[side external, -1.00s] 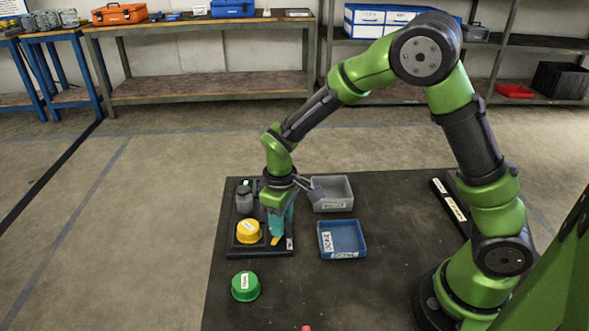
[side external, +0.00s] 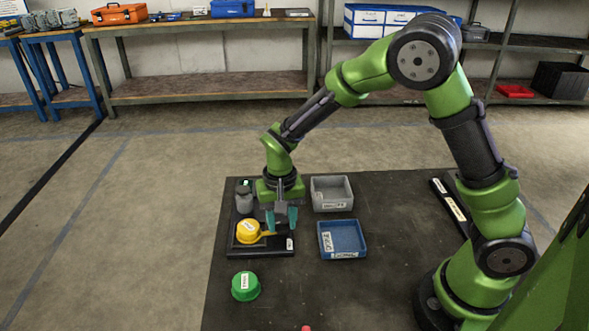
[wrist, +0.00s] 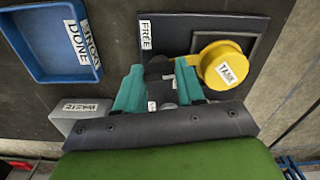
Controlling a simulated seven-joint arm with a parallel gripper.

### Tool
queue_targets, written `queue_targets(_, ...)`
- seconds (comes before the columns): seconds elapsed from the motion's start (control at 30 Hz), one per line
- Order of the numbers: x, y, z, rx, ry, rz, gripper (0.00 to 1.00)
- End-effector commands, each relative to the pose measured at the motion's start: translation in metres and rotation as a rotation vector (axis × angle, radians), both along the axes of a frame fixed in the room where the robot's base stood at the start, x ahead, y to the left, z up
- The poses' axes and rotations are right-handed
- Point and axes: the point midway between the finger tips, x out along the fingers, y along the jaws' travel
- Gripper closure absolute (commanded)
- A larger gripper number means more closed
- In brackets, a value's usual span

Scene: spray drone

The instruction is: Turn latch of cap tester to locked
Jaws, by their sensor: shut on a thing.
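The cap tester is a black base plate (side external: 262,252) on the dark table, with a "FREE" label (wrist: 146,35) near one edge. A yellow round cap labelled "TANK" (side external: 247,232) sits on it; it also shows in the wrist view (wrist: 222,66). A yellow latch arm (wrist: 191,60) reaches from beside the cap toward my gripper. My gripper (side external: 281,219) points down over the plate, right of the cap. Its teal fingers (wrist: 158,88) are shut on the latch; the fingers hide its outer end. No "locked" label is readable.
A blue tray labelled "DONE" (side external: 342,252) and a grey bin (side external: 332,207) stand right of the tester. A grey bottle-like item (side external: 243,204) stands at the plate's far left. A green cap (side external: 245,287) lies in front. Table between is clear.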

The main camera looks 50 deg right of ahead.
Motion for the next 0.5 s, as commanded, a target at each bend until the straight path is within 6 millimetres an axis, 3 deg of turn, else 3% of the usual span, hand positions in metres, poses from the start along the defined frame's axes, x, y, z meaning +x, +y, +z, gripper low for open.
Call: queue_targets(0.5,0.0007,-0.0002,0.0017,0.001,-0.002,-0.193,0.92)
